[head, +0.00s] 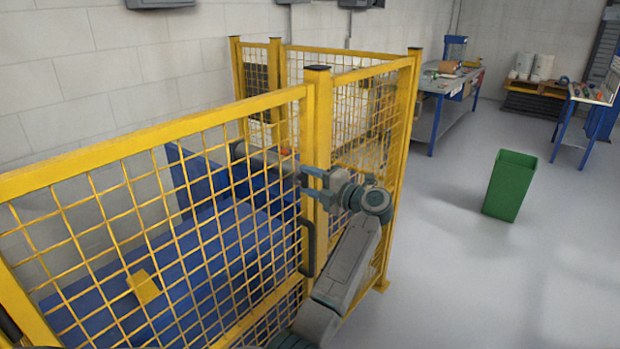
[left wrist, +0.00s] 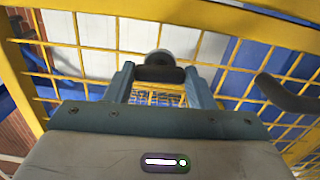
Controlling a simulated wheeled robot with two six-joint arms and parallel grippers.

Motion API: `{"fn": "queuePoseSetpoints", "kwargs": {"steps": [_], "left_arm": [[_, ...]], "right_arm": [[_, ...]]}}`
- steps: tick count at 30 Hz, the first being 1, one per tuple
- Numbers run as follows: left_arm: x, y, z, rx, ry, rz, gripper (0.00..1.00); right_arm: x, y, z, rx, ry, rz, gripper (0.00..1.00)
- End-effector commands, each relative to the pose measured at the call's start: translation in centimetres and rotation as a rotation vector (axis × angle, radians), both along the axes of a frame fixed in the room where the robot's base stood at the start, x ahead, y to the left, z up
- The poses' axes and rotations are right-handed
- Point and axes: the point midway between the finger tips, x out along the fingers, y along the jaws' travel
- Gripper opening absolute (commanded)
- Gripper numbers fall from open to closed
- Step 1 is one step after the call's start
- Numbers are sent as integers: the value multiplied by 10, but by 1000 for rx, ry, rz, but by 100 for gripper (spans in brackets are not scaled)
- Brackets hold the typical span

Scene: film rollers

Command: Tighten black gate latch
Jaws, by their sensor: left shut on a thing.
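The black gate latch (left wrist: 160,74) shows in the left wrist view as a dark rounded piece between my fingertips, with a round grey end behind it. My left gripper (left wrist: 159,84) is shut on it, one finger on each side. In the head view, my left gripper (head: 312,181) is at the yellow gate post, above the black gate handle (head: 308,248). The latch is mostly hidden there by the fingers. The handle also shows in the left wrist view (left wrist: 286,96), to the right and apart from the gripper. My right gripper is not in view.
Yellow mesh fence panels (head: 140,148) enclose a blue machine (head: 215,245) on the left. A corner post (head: 404,150) stands just beyond my arm. A green bin (head: 510,185) stands on open grey floor at right. A blue workbench (head: 442,100) is at the back.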

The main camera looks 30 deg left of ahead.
Motion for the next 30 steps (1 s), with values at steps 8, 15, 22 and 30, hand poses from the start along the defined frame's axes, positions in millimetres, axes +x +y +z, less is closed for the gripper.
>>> {"fn": "queuePoseSetpoints", "kwargs": {"steps": [8,15,22,30], "left_arm": [[0,0,0,1,17,-1,26],[0,0,0,1,17,-1,26],[0,0,0,1,16,0,71],[0,-8,-2,-1,16,-2,71]], "right_arm": [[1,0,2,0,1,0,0],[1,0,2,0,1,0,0],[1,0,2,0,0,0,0],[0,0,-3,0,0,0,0]]}}
